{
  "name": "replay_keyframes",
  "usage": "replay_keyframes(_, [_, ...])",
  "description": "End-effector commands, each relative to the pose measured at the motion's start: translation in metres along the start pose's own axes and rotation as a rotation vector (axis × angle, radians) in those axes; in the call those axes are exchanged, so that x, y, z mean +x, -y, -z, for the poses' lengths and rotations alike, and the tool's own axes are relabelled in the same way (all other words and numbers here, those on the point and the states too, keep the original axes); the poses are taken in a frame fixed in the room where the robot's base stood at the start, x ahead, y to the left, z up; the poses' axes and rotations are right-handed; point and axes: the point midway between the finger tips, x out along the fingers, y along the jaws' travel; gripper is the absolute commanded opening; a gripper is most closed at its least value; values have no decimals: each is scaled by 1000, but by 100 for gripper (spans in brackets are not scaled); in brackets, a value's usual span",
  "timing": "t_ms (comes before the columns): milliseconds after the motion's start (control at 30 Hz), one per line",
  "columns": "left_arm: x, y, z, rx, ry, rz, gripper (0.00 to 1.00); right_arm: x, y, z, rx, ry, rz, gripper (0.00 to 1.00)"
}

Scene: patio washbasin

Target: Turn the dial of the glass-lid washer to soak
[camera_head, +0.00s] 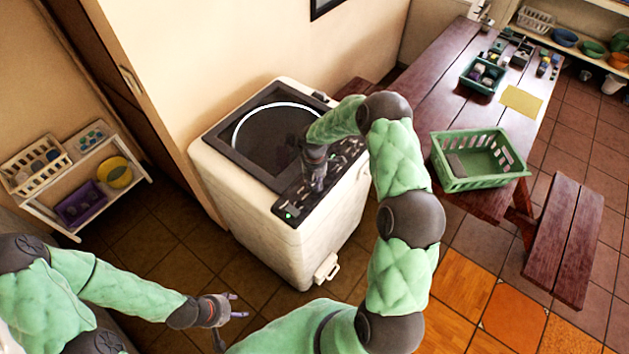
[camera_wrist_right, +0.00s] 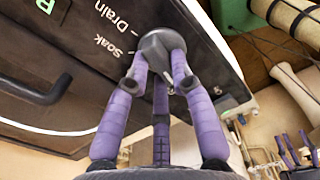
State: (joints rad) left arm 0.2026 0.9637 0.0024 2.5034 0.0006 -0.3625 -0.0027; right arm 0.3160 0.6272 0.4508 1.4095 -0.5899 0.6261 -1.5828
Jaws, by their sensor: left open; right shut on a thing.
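The glass-lid washer (camera_head: 278,216) is a white top-loader with a dark lid, shut, and a black control panel (camera_head: 287,208) along its front edge. My right gripper (camera_head: 317,183) is down at this panel. In the right wrist view its purple fingers (camera_wrist_right: 160,78) are closed around the grey dial (camera_wrist_right: 160,42). The printed words "Soak" (camera_wrist_right: 110,46) and "Drain" (camera_wrist_right: 112,17) show just left of the dial. The dial's exact pointing is hard to tell, as the fingers partly cover it. My left gripper (camera_head: 234,307) is open and empty, low in front of the washer.
A wooden table (camera_head: 425,75) behind the washer bears a green basket (camera_head: 478,184). A bench (camera_head: 566,240) stands at the right. A white shelf (camera_head: 58,212) with baskets is against the left wall. The tiled floor left of the washer is clear.

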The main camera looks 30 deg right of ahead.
Motion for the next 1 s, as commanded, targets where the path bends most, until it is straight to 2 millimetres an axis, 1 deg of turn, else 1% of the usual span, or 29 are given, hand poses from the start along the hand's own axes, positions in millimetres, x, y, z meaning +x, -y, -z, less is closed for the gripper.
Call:
replay_keyframes(267, [22,8,1,0,0,0,59,4,-1,-1,173,0,-2,0])
replay_keyframes(600, [52,19,2,0,0,0,59,4,-2,-3,493,0,-1,0])
replay_keyframes(1000, [82,29,3,0,0,0,59,3,-2,-5,872,0,-2,0])
